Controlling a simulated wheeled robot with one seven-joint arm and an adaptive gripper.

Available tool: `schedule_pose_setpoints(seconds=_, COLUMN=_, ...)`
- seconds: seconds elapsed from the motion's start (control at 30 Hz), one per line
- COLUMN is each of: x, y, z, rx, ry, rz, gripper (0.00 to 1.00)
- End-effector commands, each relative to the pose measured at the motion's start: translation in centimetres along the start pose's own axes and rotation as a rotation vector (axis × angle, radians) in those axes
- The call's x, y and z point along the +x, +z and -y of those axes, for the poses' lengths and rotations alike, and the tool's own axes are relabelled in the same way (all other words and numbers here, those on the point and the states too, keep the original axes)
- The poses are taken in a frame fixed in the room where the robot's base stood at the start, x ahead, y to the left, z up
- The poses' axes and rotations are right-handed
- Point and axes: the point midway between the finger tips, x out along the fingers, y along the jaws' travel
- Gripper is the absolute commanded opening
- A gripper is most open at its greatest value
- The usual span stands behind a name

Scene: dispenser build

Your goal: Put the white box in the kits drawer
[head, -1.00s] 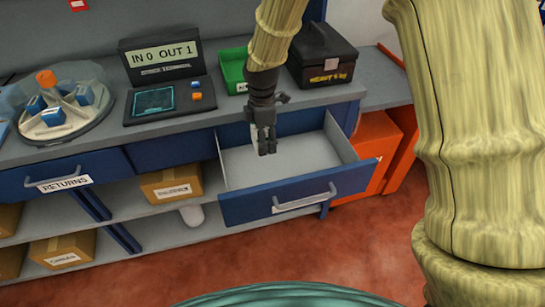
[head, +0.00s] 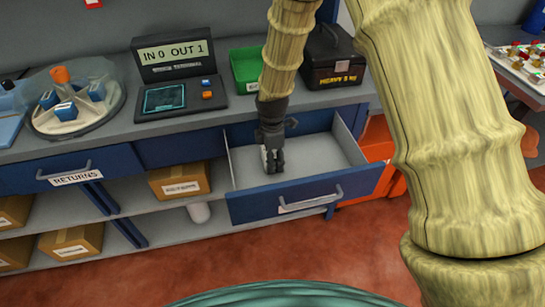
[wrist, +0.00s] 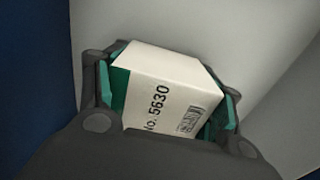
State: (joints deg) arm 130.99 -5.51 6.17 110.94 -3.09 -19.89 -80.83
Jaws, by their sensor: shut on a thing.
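My gripper (head: 274,163) is inside the open blue drawer (head: 345,197), low over its grey floor near the left wall. It is shut on the white box (wrist: 165,85). In the wrist view the box sits between the two fingers, tilted, with a green side, a barcode and the print "No. 5630". In the head view the box is mostly hidden by the fingers. Whether it touches the drawer floor I cannot tell. The label on the drawer front is hidden behind its handle and cannot be read.
On the counter stand a terminal (head: 172,78) reading "IN 0 OUT 1", a green bin (head: 246,72), a black box (head: 330,60) and a round carousel (head: 75,100). A closed returns drawer (head: 70,172) is at left. The drawer's right half is empty.

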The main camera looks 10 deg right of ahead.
Motion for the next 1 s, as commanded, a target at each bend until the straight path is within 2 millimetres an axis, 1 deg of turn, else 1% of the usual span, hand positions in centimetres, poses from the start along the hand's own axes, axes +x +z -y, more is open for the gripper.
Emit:
schedule_pose_setpoints(seconds=0.2, x=0.2, y=0.0, z=0.0, rx=-0.001, ry=0.000, rz=0.000, gripper=0.32)
schedule_pose_setpoints(seconds=0.23, x=0.3, y=0.0, z=0.0, rx=-0.001, ry=0.000, rz=0.000, gripper=0.69)
schedule_pose_setpoints(seconds=0.33, x=0.2, y=0.0, z=0.0, rx=-0.001, ry=0.000, rz=0.000, gripper=0.87)
schedule_pose_setpoints(seconds=0.37, x=0.2, y=0.0, z=0.0, rx=-0.001, ry=0.000, rz=0.000, gripper=0.88)
schedule_pose_setpoints(seconds=0.77, x=-0.1, y=0.0, z=0.0, rx=0.000, ry=0.001, rz=0.000, gripper=0.88)
schedule_pose_setpoints(seconds=0.87, x=-0.8, y=0.0, z=-0.1, rx=0.000, ry=0.002, rz=-0.001, gripper=0.88)
schedule_pose_setpoints(seconds=1.0, x=-2.5, y=-0.1, z=-0.1, rx=-0.001, ry=0.003, rz=-0.001, gripper=0.88)
